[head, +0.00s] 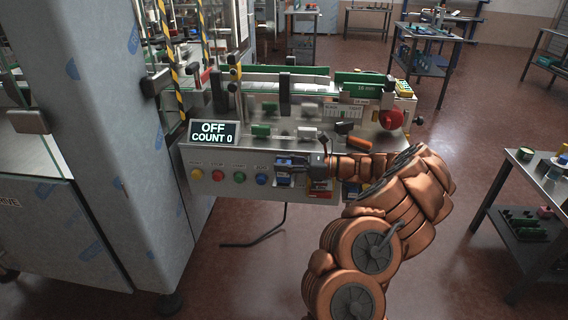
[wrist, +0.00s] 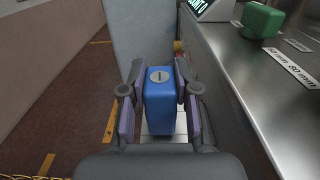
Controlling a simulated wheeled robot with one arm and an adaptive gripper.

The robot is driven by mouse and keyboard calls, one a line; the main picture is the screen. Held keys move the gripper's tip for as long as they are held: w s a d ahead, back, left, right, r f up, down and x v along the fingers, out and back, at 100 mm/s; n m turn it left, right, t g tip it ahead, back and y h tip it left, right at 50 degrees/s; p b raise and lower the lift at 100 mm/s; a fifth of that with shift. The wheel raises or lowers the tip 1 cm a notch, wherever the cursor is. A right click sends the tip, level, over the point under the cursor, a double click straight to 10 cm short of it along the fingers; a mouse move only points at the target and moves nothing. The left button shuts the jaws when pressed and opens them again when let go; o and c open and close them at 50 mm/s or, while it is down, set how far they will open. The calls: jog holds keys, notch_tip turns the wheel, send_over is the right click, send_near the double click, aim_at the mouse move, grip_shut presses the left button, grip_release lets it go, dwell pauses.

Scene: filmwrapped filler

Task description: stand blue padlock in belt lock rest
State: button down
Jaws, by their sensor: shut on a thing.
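The blue padlock (wrist: 159,108) is a blue block with a round, slotted silver face on top. My gripper (wrist: 158,88) is shut on it, one finger on each side, in the wrist view. I cannot make out the belt lock rest for certain.
The machine's steel deck (wrist: 248,75) lies to the right in the wrist view, with a green block (wrist: 262,20) on it. A display (head: 213,132) reads OFF, COUNT 0. Buttons line the front panel, and a red knob (head: 391,118) is at its right. Side tables stand at right.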

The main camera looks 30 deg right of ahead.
jog(key=shift+f, duration=0.3)
dwell(0.9)
jog(key=c, duration=0.8)
grip_release()
jog(key=shift+s, duration=0.1)
jog(key=v, duration=1.2)
jog(key=shift+a+r, duration=0.1)
